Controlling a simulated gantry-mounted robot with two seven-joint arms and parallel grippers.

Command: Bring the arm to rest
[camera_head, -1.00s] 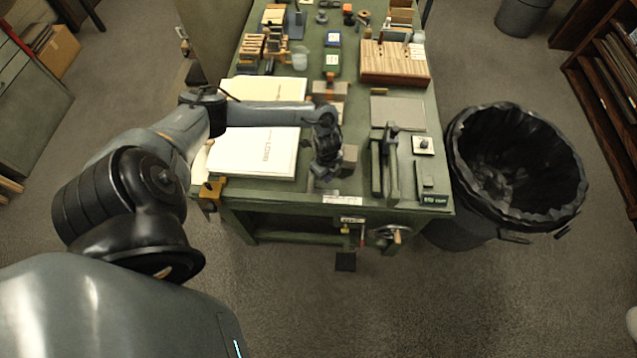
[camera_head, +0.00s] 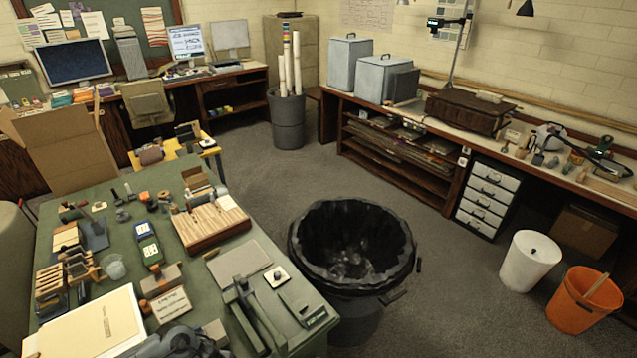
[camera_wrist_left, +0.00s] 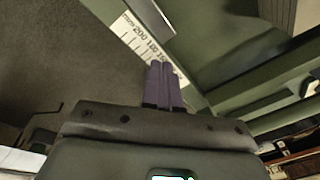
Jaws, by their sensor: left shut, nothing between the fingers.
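My left gripper (camera_wrist_left: 162,68) shows in the left wrist view with its two purple-grey fingers together and nothing between them. I cannot tell how far the fingers are from the bench. In the head view, a dark part of my left arm shows at the bottom edge, over the near end of the green workbench (camera_head: 110,205). The fingers are hidden there. My right arm and gripper are not in view.
A black-lined bin (camera_head: 352,245) stands close to the bench's right side. The bench carries a wooden slotted block (camera_head: 212,222), pale papers (camera_head: 95,328) and small tools. A white bucket (camera_head: 530,262) and an orange bucket (camera_head: 580,300) stand farther right. Open floor lies behind the black-lined bin.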

